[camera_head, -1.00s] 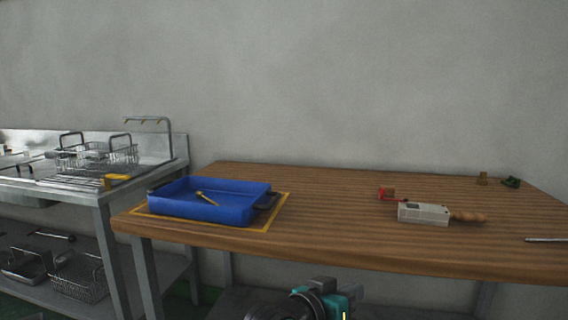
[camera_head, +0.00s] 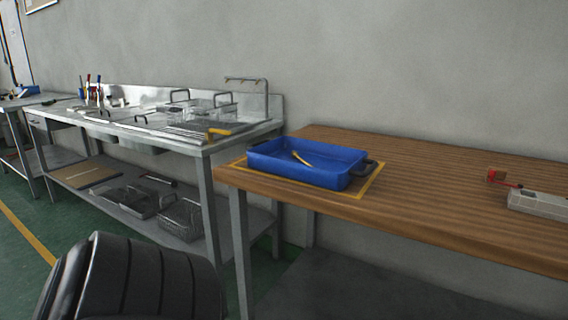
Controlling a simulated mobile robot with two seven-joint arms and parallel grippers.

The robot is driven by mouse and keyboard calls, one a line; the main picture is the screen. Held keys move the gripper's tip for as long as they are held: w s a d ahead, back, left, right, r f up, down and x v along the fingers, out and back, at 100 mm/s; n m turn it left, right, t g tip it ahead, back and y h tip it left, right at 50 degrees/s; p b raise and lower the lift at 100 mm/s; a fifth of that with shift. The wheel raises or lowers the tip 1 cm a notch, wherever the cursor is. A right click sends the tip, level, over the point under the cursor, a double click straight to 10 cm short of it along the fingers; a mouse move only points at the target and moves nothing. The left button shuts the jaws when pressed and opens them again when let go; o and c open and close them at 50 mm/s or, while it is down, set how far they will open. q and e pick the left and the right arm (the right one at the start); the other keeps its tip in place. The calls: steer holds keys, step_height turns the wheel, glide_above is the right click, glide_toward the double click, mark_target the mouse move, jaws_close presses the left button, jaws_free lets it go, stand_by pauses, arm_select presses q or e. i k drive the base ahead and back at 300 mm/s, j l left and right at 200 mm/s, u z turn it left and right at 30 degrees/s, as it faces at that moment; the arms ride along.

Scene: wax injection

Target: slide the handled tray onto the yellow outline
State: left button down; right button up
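The blue handled tray (camera_head: 322,177) sits at the left end of the wooden table, with a dark handle at its right end. Neither of my grippers is in view. Nothing touches the tray.
The wooden table (camera_head: 440,215) has a clear middle. A grey box-like tool (camera_head: 538,203) and a small red part (camera_head: 497,176) lie at its right. A steel sink bench (camera_head: 205,148) with wire baskets stands left. A dark rounded shape fills the lower left.

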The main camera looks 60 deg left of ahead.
mark_target(335, 167)
steer(key=k+j+z, duration=0.1)
steer(key=j, duration=0.35)
steer(key=k+j, duration=0.1)
steer(key=j, duration=0.3)
steer(key=k+j+z, duration=0.15)
steer(key=j, duration=0.7)
steer(key=k+z, duration=0.05)
